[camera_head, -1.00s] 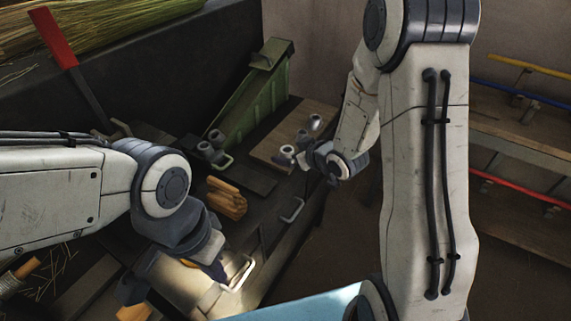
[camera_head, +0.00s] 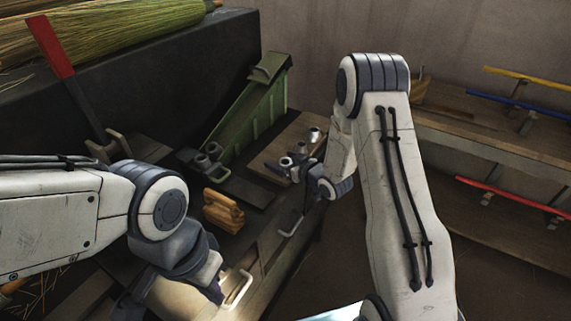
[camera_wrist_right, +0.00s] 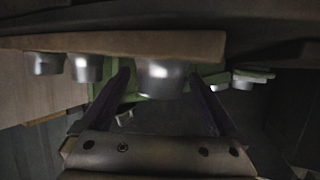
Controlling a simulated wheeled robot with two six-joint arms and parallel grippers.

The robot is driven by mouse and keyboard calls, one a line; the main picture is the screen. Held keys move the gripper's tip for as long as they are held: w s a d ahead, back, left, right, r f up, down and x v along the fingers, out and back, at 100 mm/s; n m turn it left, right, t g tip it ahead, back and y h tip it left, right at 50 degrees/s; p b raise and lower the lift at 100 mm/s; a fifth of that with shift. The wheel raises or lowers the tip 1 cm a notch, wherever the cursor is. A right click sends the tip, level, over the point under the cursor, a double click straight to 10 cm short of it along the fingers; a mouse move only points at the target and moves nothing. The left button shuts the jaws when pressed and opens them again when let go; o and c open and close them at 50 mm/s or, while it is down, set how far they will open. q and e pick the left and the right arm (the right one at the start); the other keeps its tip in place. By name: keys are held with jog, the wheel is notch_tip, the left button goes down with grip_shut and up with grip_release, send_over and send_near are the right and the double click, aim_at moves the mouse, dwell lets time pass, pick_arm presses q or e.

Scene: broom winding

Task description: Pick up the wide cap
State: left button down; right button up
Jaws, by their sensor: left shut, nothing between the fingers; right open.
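Metal caps stand on a wooden board (camera_head: 268,163) in the head view. In the right wrist view the board (camera_wrist_right: 120,45) crosses the top, and the widest-looking cap (camera_wrist_right: 160,78) projects from it between my open right fingers, without visible gripping. Narrower-looking caps (camera_wrist_right: 86,68) are to its left. My right gripper (camera_head: 290,168) is beside the board in the head view, and its dark fingers (camera_wrist_right: 163,92) show clearly in the wrist view. My left gripper (camera_head: 222,288) is shut and empty, low near a pale handle; its tips are partly hidden.
A green chute (camera_head: 250,108) stands behind the board. Small grey cylinders (camera_head: 207,158) and a wooden block (camera_head: 223,210) lie to its left. A pale handle (camera_head: 240,290) is near the left gripper. Shelves (camera_head: 480,135) with coloured sticks are at right.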

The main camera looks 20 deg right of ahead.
jog(key=shift+x, duration=0.8)
jog(key=c, duration=1.4)
jog(key=shift+o, duration=0.2)
